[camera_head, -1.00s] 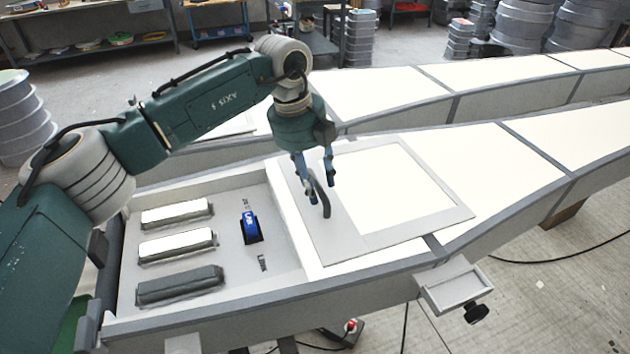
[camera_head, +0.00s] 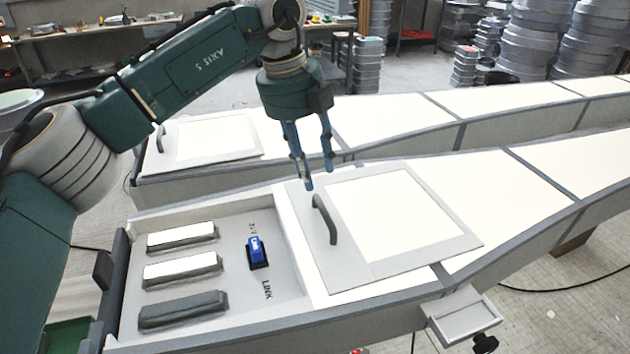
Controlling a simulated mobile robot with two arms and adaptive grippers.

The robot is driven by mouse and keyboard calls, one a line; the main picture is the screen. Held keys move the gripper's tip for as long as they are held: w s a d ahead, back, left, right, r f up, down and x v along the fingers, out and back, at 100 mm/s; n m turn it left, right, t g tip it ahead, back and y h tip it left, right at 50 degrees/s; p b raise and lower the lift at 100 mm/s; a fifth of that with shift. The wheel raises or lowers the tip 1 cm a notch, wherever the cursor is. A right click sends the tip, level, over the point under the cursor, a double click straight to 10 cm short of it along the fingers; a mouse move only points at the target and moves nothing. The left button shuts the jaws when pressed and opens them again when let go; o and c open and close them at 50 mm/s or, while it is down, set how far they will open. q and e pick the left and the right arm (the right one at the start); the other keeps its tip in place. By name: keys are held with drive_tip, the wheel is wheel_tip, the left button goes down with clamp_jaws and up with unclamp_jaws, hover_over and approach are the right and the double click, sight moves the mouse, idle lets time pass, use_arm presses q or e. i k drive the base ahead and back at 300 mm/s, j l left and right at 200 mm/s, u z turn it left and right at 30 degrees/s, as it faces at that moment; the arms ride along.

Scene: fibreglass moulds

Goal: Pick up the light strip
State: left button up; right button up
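Three strips lie side by side in the open compartment at the near end of the mould: two with bright white tops, the far strip (camera_head: 181,236) and the middle strip (camera_head: 182,269), and a dark grey near strip (camera_head: 183,310). I cannot tell which one is the light strip. My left gripper (camera_head: 319,179) is open and empty, with its two fingers pointing down above the handle (camera_head: 325,219) of a framed panel. It is to the right of the strips and well apart from them. My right gripper is not in view.
The framed panel (camera_head: 350,278) lies on the mould just right of the compartment. A blue switch (camera_head: 256,251) stands between the strips and the panel. The compartment's wall (camera_head: 297,245) rises around them. A second mould with a similar panel (camera_head: 248,152) lies behind.

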sight(186, 308)
drive_tip(key=k, duration=1.5)
